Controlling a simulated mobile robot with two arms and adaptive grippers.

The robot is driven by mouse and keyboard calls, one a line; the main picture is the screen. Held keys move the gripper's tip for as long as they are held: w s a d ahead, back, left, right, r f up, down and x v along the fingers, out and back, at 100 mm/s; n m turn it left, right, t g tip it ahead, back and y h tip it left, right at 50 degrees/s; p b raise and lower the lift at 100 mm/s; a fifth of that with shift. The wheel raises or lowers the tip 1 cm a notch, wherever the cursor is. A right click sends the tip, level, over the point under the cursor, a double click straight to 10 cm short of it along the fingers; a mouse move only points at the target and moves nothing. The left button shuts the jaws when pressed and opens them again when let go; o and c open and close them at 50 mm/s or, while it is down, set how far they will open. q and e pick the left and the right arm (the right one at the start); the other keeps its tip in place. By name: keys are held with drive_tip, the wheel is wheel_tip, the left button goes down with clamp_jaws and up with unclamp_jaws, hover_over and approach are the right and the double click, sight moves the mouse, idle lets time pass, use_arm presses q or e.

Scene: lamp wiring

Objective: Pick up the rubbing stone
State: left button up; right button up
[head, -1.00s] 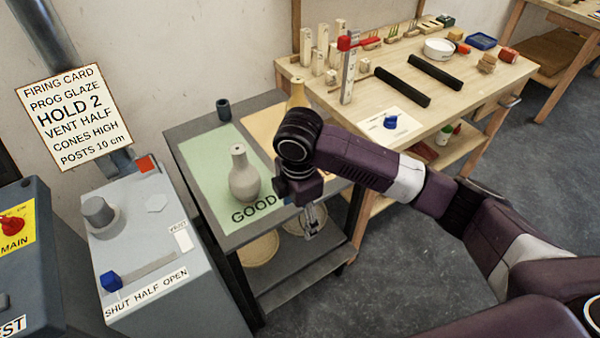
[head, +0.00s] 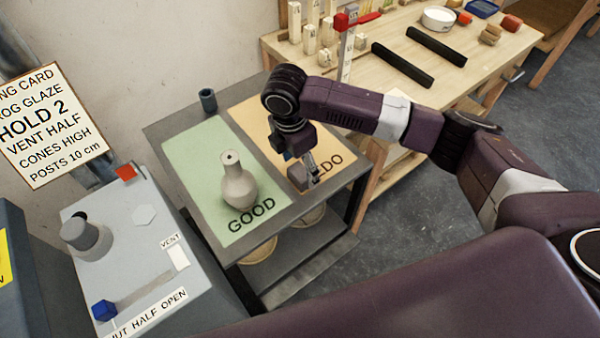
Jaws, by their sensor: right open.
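My right gripper (head: 312,178) points down over the orange mat (head: 262,122) of the grey side table, near the mat's lettered front end. Brown blocks (head: 490,34) lie far off on the wooden bench, and I cannot tell whether one is the stone. My left gripper is not in view.
A pale bottle vase (head: 238,182) stands on the green GOOD mat (head: 192,158), left of the gripper. A dark cup (head: 208,100) stands at the table's back. A grey control box (head: 122,235) is at left; the wooden bench (head: 388,95) is behind.

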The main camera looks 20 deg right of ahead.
sight(300, 171)
wheel_tip(300, 171, down, 3)
drive_tip(key=shift+w+d+r, duration=0.1)
drive_tip(key=shift+r, duration=0.05)
drive_tip(key=shift+f, duration=0.35)
drive_tip(key=shift+c, duration=0.2)
drive_tip(key=shift+w, duration=0.1)
drive_tip(key=c, duration=1.4)
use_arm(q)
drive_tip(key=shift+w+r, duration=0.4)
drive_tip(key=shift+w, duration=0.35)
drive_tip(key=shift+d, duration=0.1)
use_arm(e)
drive_tip(key=shift+r, duration=0.15)
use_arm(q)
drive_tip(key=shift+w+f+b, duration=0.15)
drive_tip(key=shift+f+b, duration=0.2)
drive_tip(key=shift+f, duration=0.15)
use_arm(e)
wheel_tip(300, 171, up, 20)
drive_tip(key=shift+f, duration=0.1)
